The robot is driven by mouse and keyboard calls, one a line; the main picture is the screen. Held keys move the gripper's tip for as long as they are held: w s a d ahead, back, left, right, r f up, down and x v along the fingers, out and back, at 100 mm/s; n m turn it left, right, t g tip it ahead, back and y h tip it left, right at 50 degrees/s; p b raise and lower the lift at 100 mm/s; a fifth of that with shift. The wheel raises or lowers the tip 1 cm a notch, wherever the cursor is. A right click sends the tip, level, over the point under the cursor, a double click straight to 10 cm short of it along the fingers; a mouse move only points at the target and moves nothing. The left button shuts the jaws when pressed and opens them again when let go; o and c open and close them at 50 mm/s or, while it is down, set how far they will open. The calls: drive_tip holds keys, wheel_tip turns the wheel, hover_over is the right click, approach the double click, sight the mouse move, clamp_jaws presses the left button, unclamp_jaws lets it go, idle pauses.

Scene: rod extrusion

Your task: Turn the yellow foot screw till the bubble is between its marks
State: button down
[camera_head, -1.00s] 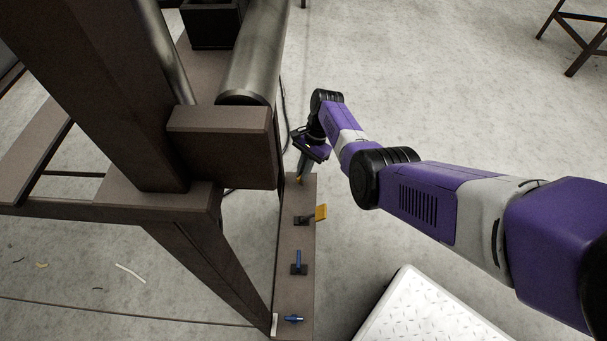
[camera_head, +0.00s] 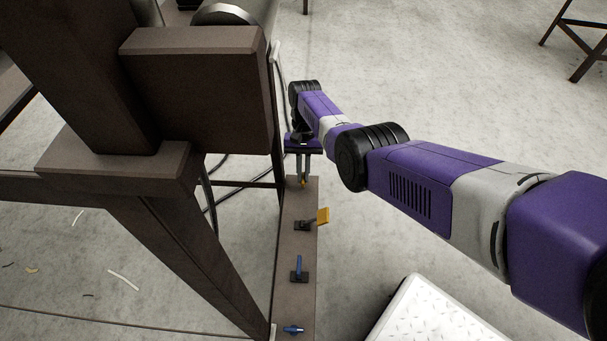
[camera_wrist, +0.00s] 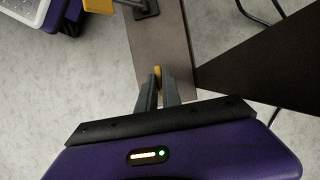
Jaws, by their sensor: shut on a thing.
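The yellow foot screw (camera_wrist: 158,71) shows as a small yellow piece at the fingertips in the wrist view. It also shows as a small yellow spot under the fingers in the head view (camera_head: 303,184), on the narrow brown beam. My gripper (camera_wrist: 159,88) is shut on it, with a finger on each side; in the head view my gripper (camera_head: 302,176) points down at the beam's far end. The fingers hide most of the screw. I cannot make out the bubble or its marks in either view.
A yellow-handled lever (camera_head: 322,216) stands on the beam (camera_head: 292,245) nearer than the gripper. Blue-handled fittings (camera_head: 299,268) follow nearer still. A heavy brown frame (camera_head: 200,90) rises close on the left. Cables hang behind the beam. Open concrete floor lies to the right.

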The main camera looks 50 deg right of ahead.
idle(0.5)
drive_tip(key=c, duration=1.5)
unclamp_jaws()
drive_tip(key=shift+p+v, duration=1.05)
drive_tip(key=shift+v, duration=2.85)
drive_tip(key=shift+a, duration=0.1)
